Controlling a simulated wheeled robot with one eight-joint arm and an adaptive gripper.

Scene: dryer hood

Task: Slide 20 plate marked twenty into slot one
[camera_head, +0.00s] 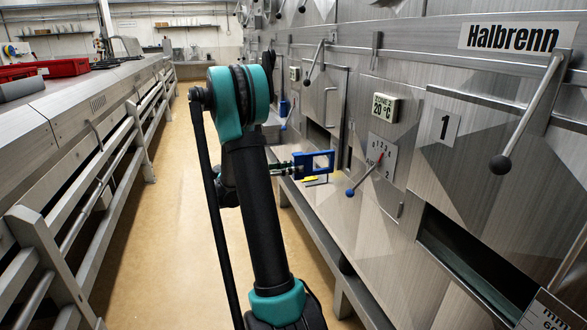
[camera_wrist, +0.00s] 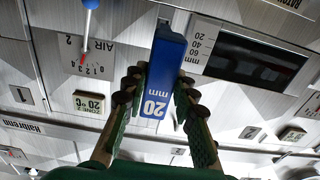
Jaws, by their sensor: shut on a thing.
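My gripper (camera_head: 291,167) is shut on a blue plate (camera_head: 321,160) and holds it out in front of the metal machine wall. In the wrist view, my gripper's green fingers (camera_wrist: 154,95) clasp the plate (camera_wrist: 163,65) from both sides, and its white "20 mm" mark reads upside down. The plate has a square window in the head view. Slot one (camera_head: 478,268) is a dark, wide opening at the lower right of the head view, below the label "1" (camera_head: 445,127). The plate is apart from it, to its left. The inside of the slot is hardly visible.
A blue-knobbed lever (camera_head: 367,180) sticks out between the plate and slot one. Another long black-knobbed lever (camera_head: 525,115) stands above slot one. A different dark opening (camera_wrist: 262,60) with a mm scale shows in the wrist view. A grey railing (camera_head: 75,225) runs along the left.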

